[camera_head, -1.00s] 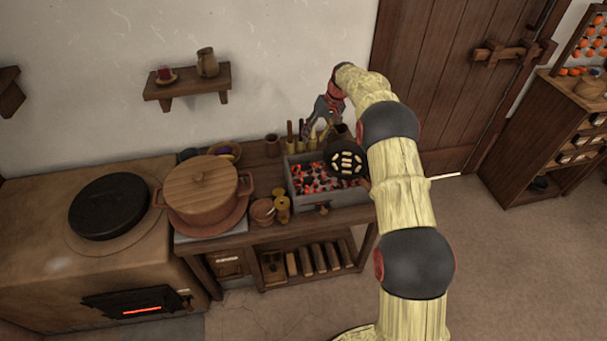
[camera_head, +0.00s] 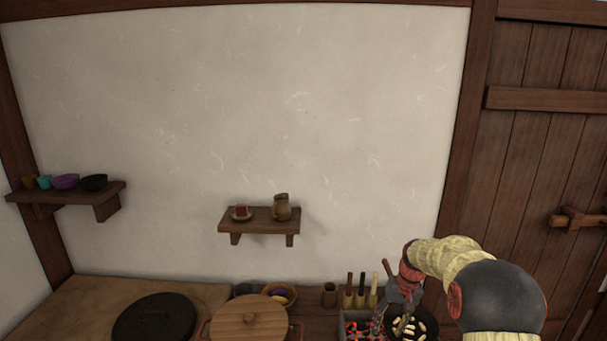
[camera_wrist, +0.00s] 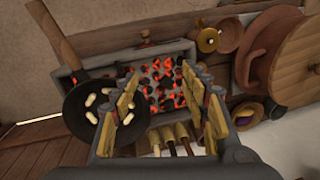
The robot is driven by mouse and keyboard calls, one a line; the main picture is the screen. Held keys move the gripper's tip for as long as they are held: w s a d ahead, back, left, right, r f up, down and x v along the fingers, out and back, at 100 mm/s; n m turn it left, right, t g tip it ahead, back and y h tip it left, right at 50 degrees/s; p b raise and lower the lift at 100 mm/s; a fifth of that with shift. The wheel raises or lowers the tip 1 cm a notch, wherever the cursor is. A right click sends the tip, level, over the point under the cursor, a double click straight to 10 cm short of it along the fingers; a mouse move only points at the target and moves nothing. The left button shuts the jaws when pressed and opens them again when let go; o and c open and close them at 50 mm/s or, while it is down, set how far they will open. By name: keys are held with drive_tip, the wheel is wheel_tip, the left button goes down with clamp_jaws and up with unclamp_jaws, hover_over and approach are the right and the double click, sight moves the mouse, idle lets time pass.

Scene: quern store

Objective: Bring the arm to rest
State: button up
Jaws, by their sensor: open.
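My gripper (camera_head: 392,312) is at the lower right of the head view, at the end of my straw-coloured arm, above the brazier. In the wrist view my gripper (camera_wrist: 160,105) has its two fingers spread wide apart, with nothing between them. Through the gap I see the grey brazier (camera_wrist: 160,50) with glowing coals below. A dark pan (camera_wrist: 75,112) with pale oblong pieces in it is beside the left finger in the wrist view. The pan (camera_head: 425,333) also shows at the lower edge of the head view, partly hidden by my gripper.
A lidded pot (camera_head: 248,320) and a black lid (camera_head: 154,320) are left of the brazier. Several upright handled tools (camera_head: 361,290) stand behind the coals. A small wall shelf (camera_head: 259,226) holds a jug. A wooden door (camera_head: 550,150) is at right.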

drive_tip(key=s+a+r+t, duration=0.2)
drive_tip(key=s+r, duration=0.5)
drive_tip(key=s, duration=0.6)
drive_tip(key=s+a+r+n+t+h, duration=0.1)
drive_tip(key=s+a+r, duration=0.1)
drive_tip(key=s+r, duration=0.5)
drive_tip(key=s+a+r+t+h, duration=0.1)
drive_tip(key=s+r, duration=0.7)
drive_tip(key=s, duration=1)
drive_tip(key=shift+s+a+n+t, duration=0.4)
drive_tip(key=shift+a+t, duration=0.4)
drive_tip(key=shift+a, duration=0.2)
